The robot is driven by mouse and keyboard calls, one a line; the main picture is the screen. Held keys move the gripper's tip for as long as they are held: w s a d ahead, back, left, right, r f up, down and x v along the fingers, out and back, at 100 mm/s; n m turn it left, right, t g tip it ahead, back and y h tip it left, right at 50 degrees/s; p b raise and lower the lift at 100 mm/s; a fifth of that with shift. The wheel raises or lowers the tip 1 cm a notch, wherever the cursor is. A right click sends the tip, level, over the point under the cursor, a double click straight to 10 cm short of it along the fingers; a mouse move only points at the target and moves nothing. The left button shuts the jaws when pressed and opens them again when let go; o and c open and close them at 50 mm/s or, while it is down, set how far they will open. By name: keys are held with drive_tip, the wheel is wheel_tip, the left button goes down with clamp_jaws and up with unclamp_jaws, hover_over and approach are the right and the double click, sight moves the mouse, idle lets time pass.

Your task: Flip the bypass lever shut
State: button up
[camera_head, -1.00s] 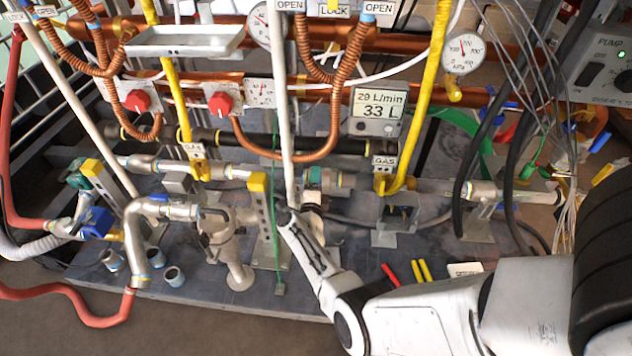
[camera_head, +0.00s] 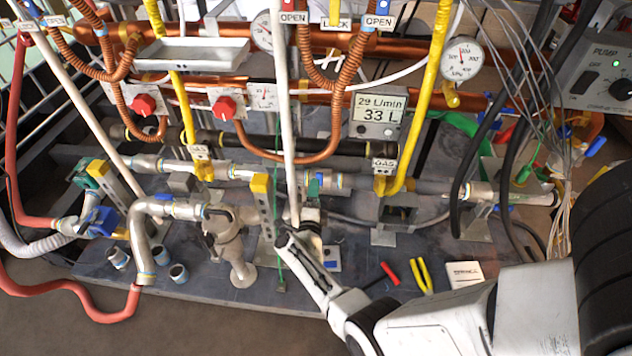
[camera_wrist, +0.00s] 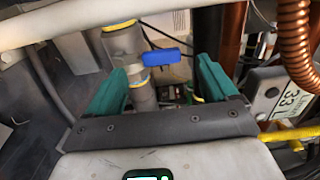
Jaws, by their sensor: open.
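A blue lever (camera_wrist: 162,56) shows in the wrist view, lying crosswise beside a metal pipe (camera_wrist: 143,88) with yellow bands. I take it for the bypass lever, but no label on it is readable. My gripper (camera_wrist: 160,76) is open, with one teal finger on each side of the pipe and lever. The lever appears beyond the fingertips; whether anything touches is unclear. In the head view my gripper is small, low among the pipes near the white vertical pipe (camera_head: 288,130). Its fingers and the lever cannot be clearly told apart there.
Yellow pipes (camera_head: 428,90) and copper coils (camera_head: 340,80) hang close around the arm. A flow meter (camera_head: 378,115) reads 29 L/min and 33 L. Pliers (camera_head: 424,275) and a red tool (camera_head: 390,273) lie on the base plate. Grey cables (camera_head: 545,110) hang at right.

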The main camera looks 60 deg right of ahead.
drive_tip(key=shift+p+v, duration=0.8)
drive_tip(key=shift+v, duration=1.75)
drive_tip(key=shift+w, duration=0.1)
drive_tip(key=w+r+n+t+y, duration=0.1)
drive_tip(key=n, duration=0.1)
drive_tip(key=w+a+n+t+y, duration=0.1)
drive_tip(key=w+n+t, duration=0.1)
drive_tip(key=w+r+n+t+y, duration=0.1)
drive_tip(key=w+t, duration=0.1)
drive_tip(key=shift+a+r+n, duration=0.35)
drive_tip(key=shift+n, duration=0.05)
drive_tip(key=w+a+r+n+t+y, duration=0.2)
drive_tip(key=w+a+n+t+y, duration=0.15)
drive_tip(key=a+n+y, duration=0.45)
drive_tip(key=s+a+n+g+y, duration=0.6)
drive_tip(key=s+a+n+y, duration=0.15)
drive_tip(key=a+n, duration=0.35)
drive_tip(key=s+a+r+n+g+h, duration=0.1)
drive_tip(key=s+r+n+g, duration=0.25)
drive_tip(key=s, duration=0.65)
drive_tip(key=s+a+r+n+g+h, duration=0.1)
drive_tip(key=s+r+n+g, duration=0.3)
drive_tip(key=s, duration=0.7)
wheel_tip(320, 180, up, 20)
drive_tip(key=m+g+p, duration=0.1)
drive_tip(key=p, duration=2.1)
